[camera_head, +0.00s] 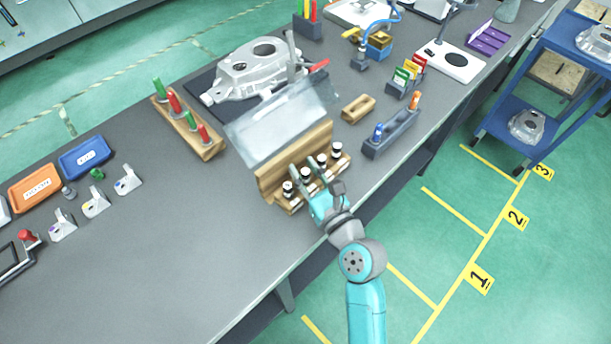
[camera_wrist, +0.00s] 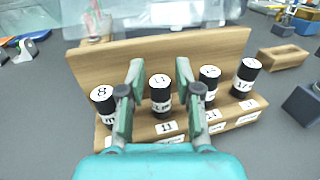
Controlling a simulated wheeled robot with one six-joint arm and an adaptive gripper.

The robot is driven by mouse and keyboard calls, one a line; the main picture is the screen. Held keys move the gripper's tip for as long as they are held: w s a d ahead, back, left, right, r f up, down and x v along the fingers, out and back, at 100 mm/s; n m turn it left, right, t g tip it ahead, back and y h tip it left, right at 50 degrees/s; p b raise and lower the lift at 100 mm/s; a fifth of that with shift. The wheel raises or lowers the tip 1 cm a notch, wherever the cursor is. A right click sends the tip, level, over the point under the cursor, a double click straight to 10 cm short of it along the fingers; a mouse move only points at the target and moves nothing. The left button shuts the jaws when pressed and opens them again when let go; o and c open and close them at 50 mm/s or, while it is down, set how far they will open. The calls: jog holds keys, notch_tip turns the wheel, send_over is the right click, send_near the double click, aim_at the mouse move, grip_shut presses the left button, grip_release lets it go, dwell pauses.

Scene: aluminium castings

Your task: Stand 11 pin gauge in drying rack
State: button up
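The 11 pin gauge (camera_wrist: 160,97) is a black cylinder with a white top marked 11. It stands upright in a wooden holder (camera_head: 268,180) with a tall back board, above a label reading 11. My gripper (camera_wrist: 160,72) is open, with one finger on each side of this gauge. A gap shows between each finger and the gauge. In the head view, my gripper (camera_head: 303,168) reaches over the holder's front. I cannot tell for certain which object is the drying rack.
The gauge marked 8 (camera_wrist: 103,105) stands left of my fingers; two more gauges (camera_wrist: 208,84) (camera_wrist: 247,78) stand right. A small wooden block (camera_head: 357,109) and a grey holder (camera_head: 391,135) lie to the right. A wooden rack with red and green handles (camera_head: 188,125) is left.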

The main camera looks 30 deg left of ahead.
grip_shut()
